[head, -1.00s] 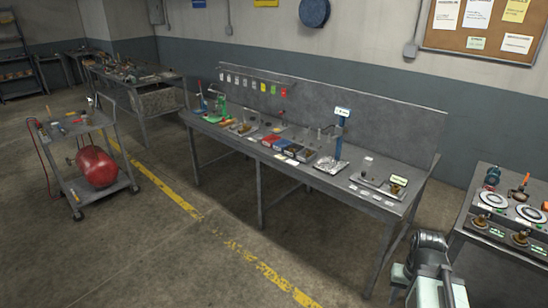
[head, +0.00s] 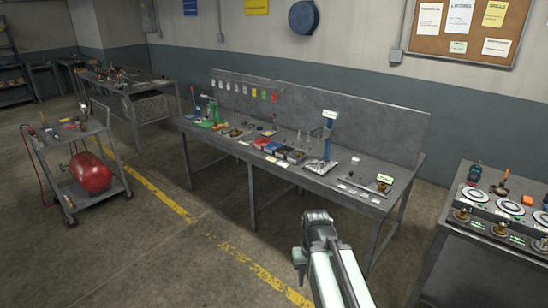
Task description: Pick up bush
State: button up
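No part can be clearly singled out as the bush at this size. Small brass-coloured parts (head: 462,214) stand along the front of the right-hand bench, with small green labels beside them. A small brownish part (head: 384,188) sits by a green-lit display at the right end of the long grey workbench (head: 345,200). My arm (head: 328,255) rises from the bottom edge in front of that bench, with a dark joint at its top. No gripper fingers show, so whether anything is held is hidden.
The right bench (head: 435,275) also carries round white dials (head: 510,206). A cart (head: 108,150) with a red tank (head: 90,173) stands at left. Another bench (head: 130,82) is at the back left. Open concrete floor with a yellow line (head: 165,197) lies in front.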

aim_at(382, 187)
jog(key=u, duration=0.05)
jog(key=i, duration=0.95)
jog(key=z, duration=0.1)
